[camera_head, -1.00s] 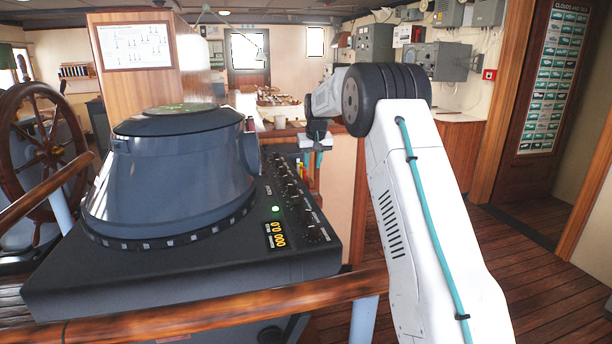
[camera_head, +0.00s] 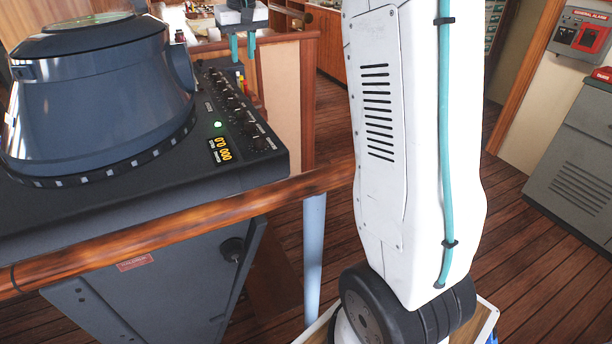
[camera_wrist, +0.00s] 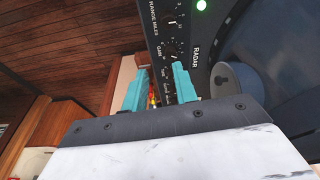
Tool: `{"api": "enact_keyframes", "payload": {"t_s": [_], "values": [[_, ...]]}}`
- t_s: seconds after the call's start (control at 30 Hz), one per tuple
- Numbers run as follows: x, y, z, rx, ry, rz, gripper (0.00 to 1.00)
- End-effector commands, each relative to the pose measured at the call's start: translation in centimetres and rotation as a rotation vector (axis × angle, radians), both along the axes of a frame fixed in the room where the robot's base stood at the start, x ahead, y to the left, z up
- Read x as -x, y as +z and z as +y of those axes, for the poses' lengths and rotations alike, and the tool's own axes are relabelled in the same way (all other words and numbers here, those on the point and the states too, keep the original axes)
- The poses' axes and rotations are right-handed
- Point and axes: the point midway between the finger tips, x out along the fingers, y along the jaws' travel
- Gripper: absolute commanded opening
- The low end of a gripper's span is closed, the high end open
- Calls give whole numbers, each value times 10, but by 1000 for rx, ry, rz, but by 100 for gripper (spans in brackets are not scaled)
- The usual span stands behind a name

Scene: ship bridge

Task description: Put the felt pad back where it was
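I cannot pick out a felt pad in either view. My gripper (camera_head: 243,47) is at the top of the head view, pointing down beside the far right corner of the radar console (camera_head: 100,180). Its two teal fingers stand apart, with nothing visible held between them. In the wrist view my gripper (camera_wrist: 159,86) also looks open, with the console's knob panel (camera_wrist: 170,45) directly beyond the fingers. Small red and yellow items (camera_wrist: 153,97) show below, between the fingers, too small to make out.
A wooden handrail (camera_head: 180,222) runs along the console's near side, on a pale blue post (camera_head: 314,250). A wooden partition (camera_head: 290,90) stands right of my gripper. A grey cabinet (camera_head: 575,165) stands at far right. Plank floor (camera_head: 500,285) is open before it.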

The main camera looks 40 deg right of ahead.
Motion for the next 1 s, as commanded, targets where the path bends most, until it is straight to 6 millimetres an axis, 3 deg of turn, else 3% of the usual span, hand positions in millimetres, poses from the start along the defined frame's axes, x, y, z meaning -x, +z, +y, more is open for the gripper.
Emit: {"api": "enact_keyframes", "payload": {"t_s": [0.03,0.2,0.47,0.8,1.0], "values": [[21,8,13,-1,11,3,28],[89,18,48,-4,45,24,28],[199,11,92,-7,95,58,28],[336,-35,127,-9,158,102,28],[387,-67,135,-8,186,122,28]]}}
